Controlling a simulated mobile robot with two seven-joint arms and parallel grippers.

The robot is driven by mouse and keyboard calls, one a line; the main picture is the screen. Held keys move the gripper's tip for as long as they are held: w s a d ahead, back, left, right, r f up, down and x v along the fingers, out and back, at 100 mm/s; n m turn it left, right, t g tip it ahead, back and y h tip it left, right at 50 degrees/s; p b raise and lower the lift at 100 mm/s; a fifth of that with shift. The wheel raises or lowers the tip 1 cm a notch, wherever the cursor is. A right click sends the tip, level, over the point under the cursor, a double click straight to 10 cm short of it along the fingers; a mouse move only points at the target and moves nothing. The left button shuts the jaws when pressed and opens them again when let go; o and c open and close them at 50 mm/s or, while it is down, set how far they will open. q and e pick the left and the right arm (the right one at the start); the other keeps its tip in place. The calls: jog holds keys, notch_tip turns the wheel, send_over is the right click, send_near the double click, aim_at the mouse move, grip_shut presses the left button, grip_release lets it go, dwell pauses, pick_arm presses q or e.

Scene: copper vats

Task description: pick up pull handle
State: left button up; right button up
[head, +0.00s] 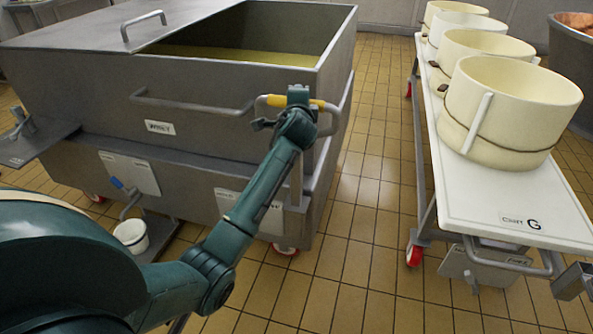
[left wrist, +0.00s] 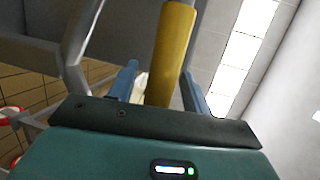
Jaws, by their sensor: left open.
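The pull handle is a bar with a yellow grip (head: 274,101) on the near side of the grey metal vat, by its right corner. My left gripper (head: 298,96) is at this grip and hides its middle in the head view. In the left wrist view the yellow grip (left wrist: 170,50) runs between the two blue fingers of my left gripper (left wrist: 158,72). The fingers are apart, one on each side of the grip, with gaps visible. My right gripper is not in view.
The vat (head: 200,125) holds yellowish liquid and has a lid handle (head: 143,25) on top. At right, a wheeled white-topped table (head: 470,205) carries several cream moulds (head: 515,95). Tiled floor between them is clear.

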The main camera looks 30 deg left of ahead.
pick_arm(q)
jog(key=shift+w+a+f, duration=0.1)
jog(key=shift+w+a, duration=0.25)
jog(key=shift+w, duration=0.15)
jog(key=shift+c, duration=0.4)
grip_shut()
jog(key=shift+r, duration=0.3)
